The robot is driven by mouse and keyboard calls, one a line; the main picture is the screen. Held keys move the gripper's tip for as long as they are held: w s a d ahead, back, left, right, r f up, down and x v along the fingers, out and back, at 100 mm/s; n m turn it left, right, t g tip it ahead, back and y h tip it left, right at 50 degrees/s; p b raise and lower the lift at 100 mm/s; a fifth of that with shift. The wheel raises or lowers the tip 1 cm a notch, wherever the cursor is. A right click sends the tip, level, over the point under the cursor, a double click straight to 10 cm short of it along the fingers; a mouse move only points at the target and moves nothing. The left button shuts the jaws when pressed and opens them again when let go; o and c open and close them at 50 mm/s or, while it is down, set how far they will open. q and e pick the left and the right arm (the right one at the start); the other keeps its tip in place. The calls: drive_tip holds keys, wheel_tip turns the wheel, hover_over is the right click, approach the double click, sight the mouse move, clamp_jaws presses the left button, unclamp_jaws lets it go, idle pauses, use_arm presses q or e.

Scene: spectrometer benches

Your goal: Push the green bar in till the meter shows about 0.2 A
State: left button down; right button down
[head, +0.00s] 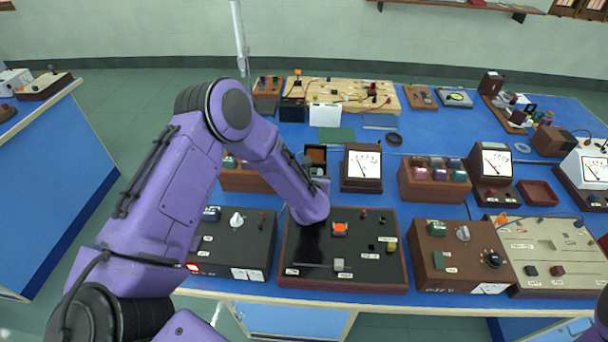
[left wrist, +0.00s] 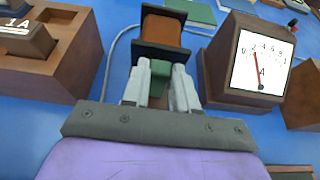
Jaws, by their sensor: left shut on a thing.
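In the left wrist view, my left gripper (left wrist: 160,84) is shut on the green bar (left wrist: 160,70). The bar's far end meets a coil (left wrist: 162,30) with orange-brown winding and dark square end plates; how deep it sits inside is hidden. The meter (left wrist: 226,58), a brown box marked A, stands right of the coil. Its red needle points near the 2 mark, left of the middle of the scale. In the head view the meter (head: 361,166) stands just right of the coil (head: 316,154); my left arm hides the bar. My right gripper is not in view.
A dark panel with an orange switch (head: 339,229) lies in front of the coil. Brown boxes with knobs (head: 433,180) stand right of the meter. A wooden block with slots (left wrist: 40,45) is left of the coil. A grey cable runs beside the coil.

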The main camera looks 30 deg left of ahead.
use_arm(q)
drive_tip(key=c, duration=0.9)
unclamp_jaws()
drive_tip(key=shift+f, duration=0.1)
drive_tip(key=b+v, duration=0.3)
drive_tip(key=v, duration=0.7)
drive_tip(key=shift+s+d+r, duration=0.1)
drive_tip(key=shift+s+r, duration=0.05)
drive_tip(key=shift+r, duration=0.05)
